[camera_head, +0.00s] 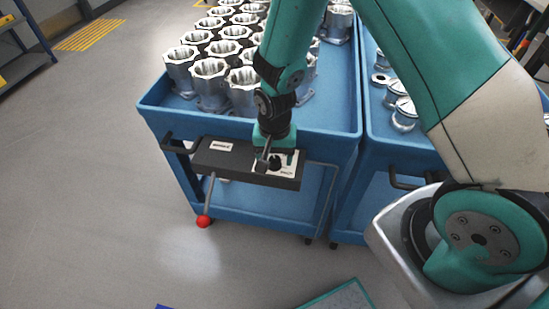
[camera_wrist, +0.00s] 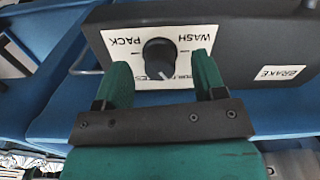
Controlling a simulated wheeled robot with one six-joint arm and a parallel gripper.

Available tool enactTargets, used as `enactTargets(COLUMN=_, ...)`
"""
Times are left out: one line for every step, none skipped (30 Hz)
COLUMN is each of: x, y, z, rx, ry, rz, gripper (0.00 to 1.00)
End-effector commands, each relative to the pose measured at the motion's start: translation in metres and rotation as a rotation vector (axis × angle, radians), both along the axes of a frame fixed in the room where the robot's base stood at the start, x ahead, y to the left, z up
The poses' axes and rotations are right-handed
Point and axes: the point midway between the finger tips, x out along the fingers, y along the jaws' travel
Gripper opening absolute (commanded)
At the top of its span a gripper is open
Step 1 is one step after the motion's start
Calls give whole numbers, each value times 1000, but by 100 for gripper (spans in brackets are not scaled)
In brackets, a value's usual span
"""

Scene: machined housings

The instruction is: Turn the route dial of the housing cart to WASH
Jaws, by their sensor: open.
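The housing cart (camera_head: 152,115) is blue, with a dark control box (camera_head: 235,165) on its near end. In the wrist view the route dial (camera_wrist: 159,56) is a round black knob on a white label plate (camera_wrist: 147,84). The plate's lettering appears turned over, with WASH at the upper right and PACK at the upper left. Lettering below the knob is partly hidden. The knob's pale mark points down in that view, toward the lower lettering. My gripper (camera_wrist: 161,60) is open, one green finger on each side of the knob, with visible gaps. It also shows in the head view (camera_head: 267,163).
A lever with a red ball (camera_head: 204,221) hangs below the box, left of the dial. A BRAKE label (camera_wrist: 282,73) is on the box. Several metal housings (camera_head: 209,69) stand on the cart. A second blue cart (camera_head: 372,115) stands close at the right.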

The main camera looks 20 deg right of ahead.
Motion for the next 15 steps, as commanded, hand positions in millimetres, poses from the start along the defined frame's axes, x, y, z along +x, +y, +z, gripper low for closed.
enactTargets(x=0, y=0, z=-5, rx=-1, ry=3, rz=0, gripper=64)
enactTargets(x=0, y=0, z=-7, rx=0, ry=1, rz=0, gripper=64)
enactTargets(x=0, y=0, z=-10, rx=0, ry=0, rz=0, gripper=64)
enactTargets(x=0, y=0, z=-11, rx=0, ry=0, rz=0, gripper=64)
enactTargets(x=0, y=0, z=-12, rx=0, ry=0, rz=0, gripper=64)
enactTargets(x=0, y=0, z=-13, rx=0, ry=0, rz=0, gripper=64)
enactTargets(x=0, y=0, z=-13, rx=1, ry=0, rz=0, gripper=64)
enactTargets(x=0, y=0, z=-13, rx=1, ry=0, rz=0, gripper=64)
enactTargets(x=0, y=0, z=-13, rx=1, ry=0, rz=0, gripper=64)
enactTargets(x=0, y=0, z=-13, rx=0, ry=-1, rz=0, gripper=64)
enactTargets(x=0, y=0, z=-13, rx=1, ry=0, rz=0, gripper=64)
enactTargets(x=0, y=0, z=-13, rx=1, ry=0, rz=0, gripper=64)
enactTargets(x=0, y=0, z=-13, rx=1, ry=0, rz=0, gripper=64)
enactTargets(x=0, y=0, z=-13, rx=0, ry=0, rz=1, gripper=59)
enactTargets(x=0, y=0, z=-13, rx=0, ry=0, rz=1, gripper=50)
